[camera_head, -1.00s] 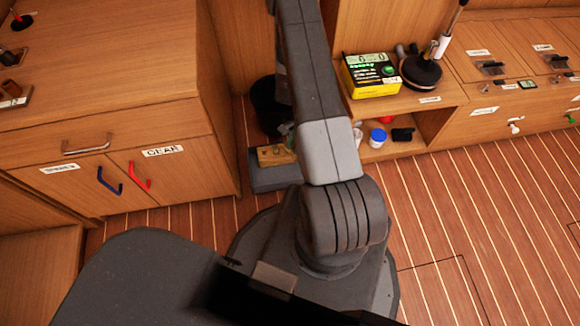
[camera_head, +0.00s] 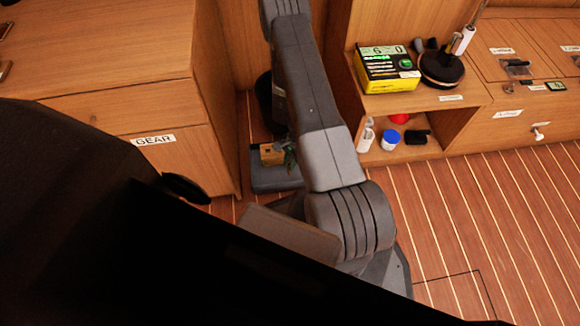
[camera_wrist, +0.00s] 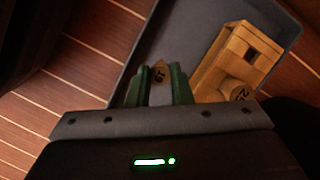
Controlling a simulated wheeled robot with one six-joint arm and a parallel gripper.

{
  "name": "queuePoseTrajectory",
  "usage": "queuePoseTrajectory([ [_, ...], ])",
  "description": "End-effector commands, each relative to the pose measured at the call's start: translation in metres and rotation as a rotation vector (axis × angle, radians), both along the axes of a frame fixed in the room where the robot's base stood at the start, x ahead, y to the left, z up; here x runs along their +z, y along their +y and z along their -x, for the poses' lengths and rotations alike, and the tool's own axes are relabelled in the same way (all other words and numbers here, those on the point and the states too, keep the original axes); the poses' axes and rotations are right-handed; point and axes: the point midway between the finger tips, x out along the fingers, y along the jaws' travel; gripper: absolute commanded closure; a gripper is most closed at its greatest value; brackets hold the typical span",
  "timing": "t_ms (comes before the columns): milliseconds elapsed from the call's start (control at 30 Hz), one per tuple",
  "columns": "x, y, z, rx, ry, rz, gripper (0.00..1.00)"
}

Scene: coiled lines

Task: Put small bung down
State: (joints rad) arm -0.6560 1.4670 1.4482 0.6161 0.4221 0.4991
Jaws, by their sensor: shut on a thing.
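Whether the bung touches the tray floor I cannot tell. In the head view the gripper (camera_head: 290,157) shows only as a bit of green beside my arm, and the bung is hidden.
The tray (camera_head: 277,181) stands on the floor between the GEAR cabinet (camera_head: 165,165) and a low shelf (camera_head: 400,154). A black bin (camera_head: 263,100) stands behind.

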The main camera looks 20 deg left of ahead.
Motion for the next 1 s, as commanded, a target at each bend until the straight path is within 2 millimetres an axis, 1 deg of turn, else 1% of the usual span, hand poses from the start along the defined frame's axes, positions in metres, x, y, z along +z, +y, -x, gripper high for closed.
queuePoseTrajectory([
  [33,-0.013,-0.001,0.001,0.000,0.002,0.002,1.00],
  [133,-0.024,-0.001,0.000,0.001,0.002,0.001,1.00],
  [367,-0.024,0.000,0.000,0.000,0.000,0.001,1.00],
  [533,-0.029,0.000,0.000,0.000,0.000,0.001,1.00],
  [567,-0.028,0.000,0.000,0.000,0.000,0.001,0.77],
  [600,-0.027,0.000,0.000,0.000,0.000,0.001,0.69],
  [667,-0.027,0.000,0.000,0.000,0.000,0.001,0.59],
  [1000,-0.024,0.000,0.000,0.000,0.000,0.001,0.59],
])
